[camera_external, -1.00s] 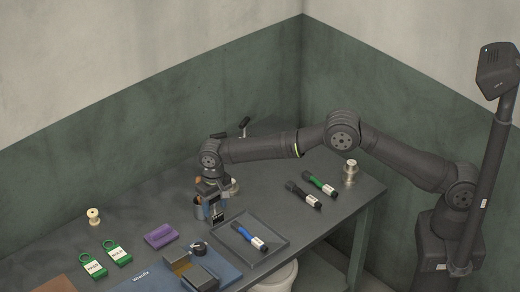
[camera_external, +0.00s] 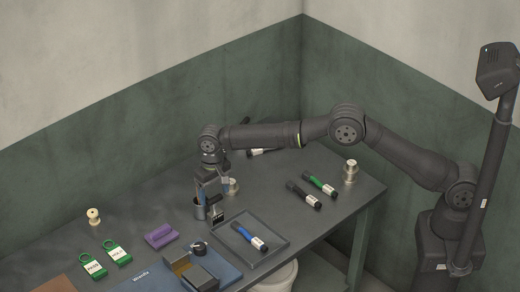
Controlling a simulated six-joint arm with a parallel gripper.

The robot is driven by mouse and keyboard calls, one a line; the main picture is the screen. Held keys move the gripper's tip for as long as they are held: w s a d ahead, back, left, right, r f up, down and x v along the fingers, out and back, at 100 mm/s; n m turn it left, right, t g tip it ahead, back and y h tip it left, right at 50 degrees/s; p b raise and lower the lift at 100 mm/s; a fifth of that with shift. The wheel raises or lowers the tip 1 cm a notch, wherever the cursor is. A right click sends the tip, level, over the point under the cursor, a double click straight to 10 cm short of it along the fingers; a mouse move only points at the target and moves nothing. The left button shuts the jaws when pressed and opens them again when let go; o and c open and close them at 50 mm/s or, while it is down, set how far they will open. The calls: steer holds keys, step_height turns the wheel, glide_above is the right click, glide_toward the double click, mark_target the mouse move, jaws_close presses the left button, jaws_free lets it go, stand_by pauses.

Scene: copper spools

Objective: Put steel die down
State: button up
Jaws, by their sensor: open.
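My gripper (camera_external: 211,192) points down over the table, left of the grey tray, with its jaws apart. A grey metallic cylinder (camera_external: 199,208) stands just below and left of the jaws. A small dark piece with a pale marking (camera_external: 217,216) is just below the right jaw, near the tray's corner. I cannot tell for sure which of these is the steel die, or whether a jaw still touches either one. The jaws partly hide this spot.
The grey tray (camera_external: 276,252) holds a blue-banded marker (camera_external: 248,236). A blue mat (camera_external: 228,273) with fixtures lies in front. A purple block (camera_external: 161,236), green tags (camera_external: 94,267) and a pale spool (camera_external: 94,216) are left. Green (camera_external: 319,183) and black markers lie right, near a metal spool (camera_external: 350,170).

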step_height(320, 180, up, 6)
steer(key=shift+f, duration=0.15)
steer(key=shift+c, duration=0.2)
steer(key=shift+r, duration=0.35)
steer(key=c, duration=0.7)
steer(key=shift+c, duration=0.2)
